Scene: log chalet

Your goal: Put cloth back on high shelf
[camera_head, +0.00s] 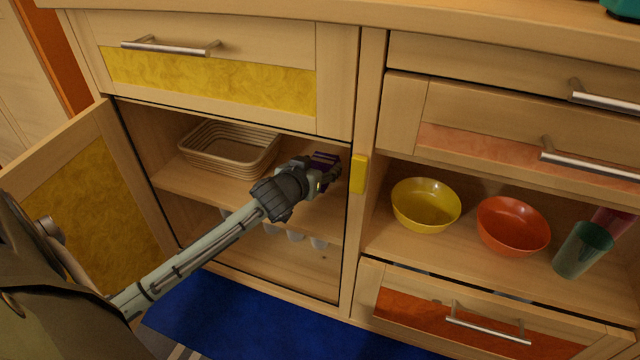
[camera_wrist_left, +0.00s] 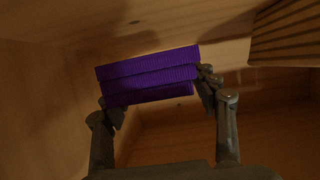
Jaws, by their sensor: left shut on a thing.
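The cloth is a folded purple bundle (camera_wrist_left: 150,75), held between the two fingers of my left gripper (camera_wrist_left: 160,95) in the left wrist view. In the head view the cloth (camera_head: 324,160) shows as a small purple patch at the end of my left arm. My left gripper (camera_head: 328,172) is inside the open cabinet, over the right part of its upper shelf (camera_head: 170,177). I cannot tell whether the cloth touches the shelf. My right gripper is not in view.
A woven basket (camera_head: 230,150) stands on the same shelf to the left. The cabinet door (camera_head: 90,200) is open at the left. Several cups (camera_head: 295,236) stand below the shelf. To the right, an open compartment holds a yellow bowl (camera_head: 425,205), an orange bowl (camera_head: 512,226) and a green cup (camera_head: 582,250).

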